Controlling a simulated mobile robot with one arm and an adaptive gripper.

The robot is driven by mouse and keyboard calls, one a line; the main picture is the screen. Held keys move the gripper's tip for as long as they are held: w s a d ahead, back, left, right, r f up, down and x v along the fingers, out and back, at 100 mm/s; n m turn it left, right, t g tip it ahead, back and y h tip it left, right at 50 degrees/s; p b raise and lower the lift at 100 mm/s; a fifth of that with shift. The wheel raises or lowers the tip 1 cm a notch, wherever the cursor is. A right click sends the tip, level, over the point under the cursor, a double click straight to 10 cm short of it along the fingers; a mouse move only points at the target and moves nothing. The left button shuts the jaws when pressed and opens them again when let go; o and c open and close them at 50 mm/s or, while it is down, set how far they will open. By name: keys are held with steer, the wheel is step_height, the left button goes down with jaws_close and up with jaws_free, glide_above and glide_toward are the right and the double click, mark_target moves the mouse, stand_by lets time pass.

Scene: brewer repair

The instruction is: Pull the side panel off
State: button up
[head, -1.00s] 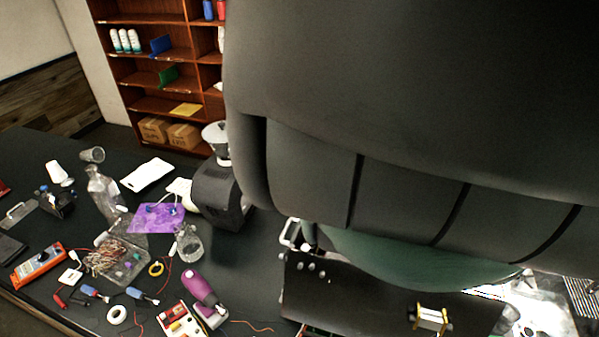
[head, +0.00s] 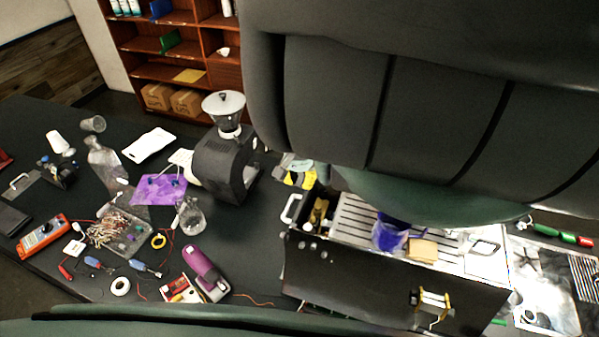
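The brewer lies at the lower right in the head view, with a slatted metal tray (head: 352,222) on top. Its dark side panel (head: 375,285) faces the near side and looks in place. A metal and yellow fitting (head: 432,302), which looks like a handle, sits on the panel toward its right end. Small knobs (head: 308,246) are at the panel's upper left. My gripper is not in view. Large dark and green parts that look like my own arm cover the upper right and hide what is behind the brewer.
On the brewer are a blue-purple cup (head: 390,236) and a tan block (head: 423,250). A grinder (head: 225,165) stands left of it. A purple tool (head: 206,272), a multimeter (head: 42,236) and a parts tray (head: 128,240) crowd the left of the table. A shelf (head: 170,45) stands behind.

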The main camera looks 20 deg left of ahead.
mark_target(300, 203)
step_height(300, 203, down, 11)
steer(key=b, duration=0.8)
steer(key=shift+f, duration=0.1)
jaws_close()
steer(key=shift+a, duration=0.25)
steer(key=shift+a, duration=0.4)
steer(key=shift+a, duration=0.1)
steer(key=shift+a+r+b, duration=0.2)
steer(key=shift+a+b, duration=0.15)
steer(key=shift+b, duration=0.05)
